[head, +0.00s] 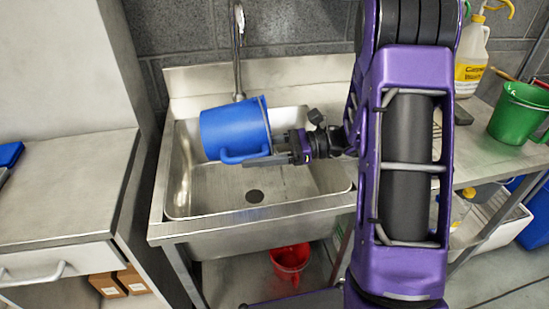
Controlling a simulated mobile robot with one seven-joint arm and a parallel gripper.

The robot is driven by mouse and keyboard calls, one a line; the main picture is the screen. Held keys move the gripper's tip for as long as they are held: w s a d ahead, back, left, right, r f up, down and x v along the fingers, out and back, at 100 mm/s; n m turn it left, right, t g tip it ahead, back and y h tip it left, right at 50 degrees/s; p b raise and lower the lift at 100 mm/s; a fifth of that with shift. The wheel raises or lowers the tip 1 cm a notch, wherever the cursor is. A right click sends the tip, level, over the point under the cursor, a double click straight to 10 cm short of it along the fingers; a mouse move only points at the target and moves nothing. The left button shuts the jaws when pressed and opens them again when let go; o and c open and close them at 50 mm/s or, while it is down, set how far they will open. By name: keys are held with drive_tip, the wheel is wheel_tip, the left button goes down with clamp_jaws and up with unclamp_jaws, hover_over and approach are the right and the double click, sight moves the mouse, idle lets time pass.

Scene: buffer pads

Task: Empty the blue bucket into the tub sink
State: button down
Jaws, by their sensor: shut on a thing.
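The blue bucket (228,128) is in the head view, held over the tub sink (181,201). It is tilted onto its side, with its rim toward the right and its handle (246,156) along its lower side. My gripper (285,150) is to the right of the bucket and shut on it near the rim and handle; the exact contact is hard to make out. The bucket's inside is hidden, and I see no contents falling. The sink's drain (255,196) shows below the bucket, and the visible basin floor looks bare.
A tall faucet (238,45) rises behind the bucket. A red bucket (290,260) stands under the sink. A steel counter (65,190) and tall cabinet are at left.

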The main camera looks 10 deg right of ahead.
sight(239, 158)
drive_tip(key=a+h, duration=0.1)
drive_tip(key=a, duration=0.1)
drive_tip(key=a+f+h+p, duration=0.1)
drive_tip(key=h, duration=0.1)
drive_tip(key=shift+a+f+h, duration=0.1)
drive_tip(key=shift+a+h, duration=0.2)
drive_tip(key=shift+a, duration=0.05)
drive_tip(key=shift+w+f, duration=0.1)
drive_tip(key=shift+f, duration=0.3)
drive_tip(key=a+f+g+h+p, duration=0.1)
drive_tip(key=a+f+h+p, duration=0.6)
drive_tip(key=h, duration=0.6)
drive_tip(key=shift+w+a+f+n+p, duration=0.2)
drive_tip(key=shift+a+f+n+p, duration=0.1)
drive_tip(key=shift+f+p, duration=1.1)
drive_tip(key=shift+r, duration=0.2)
